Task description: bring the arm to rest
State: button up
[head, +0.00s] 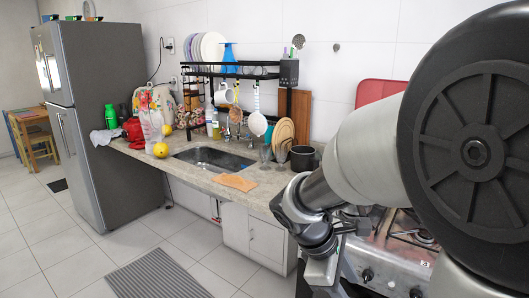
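My arm fills the right side of the head view, with a large dark joint and a pale link close to the camera. It bends down in front of the counter's right end and the stove. The wrist end with my gripper (321,271) points down near the bottom edge of the picture. The fingertips cannot be made out, so whether it is open or shut is hidden. No held object shows.
A stone counter (200,163) holds a sink (213,158), an orange cloth (235,182), a yellow ball (160,150) and a dark pot (303,157). A black rack (230,76) spans the sink. The stove (385,255) is beside my arm. A fridge (92,110) stands left; floor is open.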

jog(key=s+a+r+m+t+y, duration=0.35)
jog(key=s+r+m+y, duration=0.25)
jog(key=s+r+m, duration=0.6)
notch_tip(320, 180, up, 15)
jog(key=m+t+p, duration=0.1)
jog(key=p, duration=1.5)
jog(key=shift+f, duration=0.15)
